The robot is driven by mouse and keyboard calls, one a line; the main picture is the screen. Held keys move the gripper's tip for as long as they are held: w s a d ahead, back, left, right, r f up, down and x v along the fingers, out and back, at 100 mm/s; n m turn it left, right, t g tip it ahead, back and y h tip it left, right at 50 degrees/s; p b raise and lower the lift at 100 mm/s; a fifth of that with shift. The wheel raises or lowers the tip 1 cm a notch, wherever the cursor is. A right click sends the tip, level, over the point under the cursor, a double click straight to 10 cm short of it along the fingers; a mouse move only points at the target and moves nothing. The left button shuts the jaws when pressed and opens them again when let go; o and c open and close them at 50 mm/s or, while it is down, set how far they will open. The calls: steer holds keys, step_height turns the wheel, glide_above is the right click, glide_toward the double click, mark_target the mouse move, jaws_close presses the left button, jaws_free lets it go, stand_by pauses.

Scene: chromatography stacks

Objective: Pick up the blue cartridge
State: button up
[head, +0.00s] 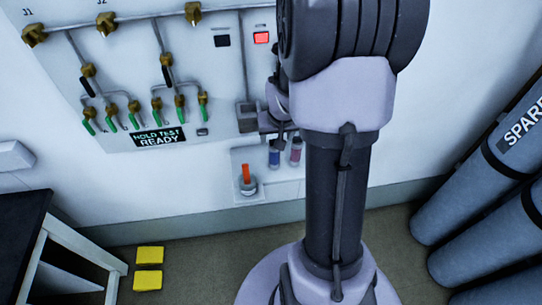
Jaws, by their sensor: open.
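The blue cartridge (274,159) stands upright on a small white wall shelf (280,189), low in the middle of the head view. A pinkish-purple cartridge (296,153) stands close to its right. My gripper (279,138) is open and points down just above the blue cartridge. It is small in the picture and partly hidden by my own arm. I cannot tell whether the fingers touch the cartridge or are around its top.
An orange-red handle on a grey round base (248,187) stands left of the cartridges on the shelf. A panel with brass valves and green-tipped levers (160,105) is above left. Grey cylinders (470,190) line the right. A dark-topped table (20,225) is at left.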

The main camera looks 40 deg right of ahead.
mark_target(274, 154)
steer(key=b+x, duration=0.2)
steer(key=x, duration=0.4)
steer(key=shift+w+f, duration=0.2)
steer(key=shift+r, duration=0.1)
jaws_close()
stand_by(0.9)
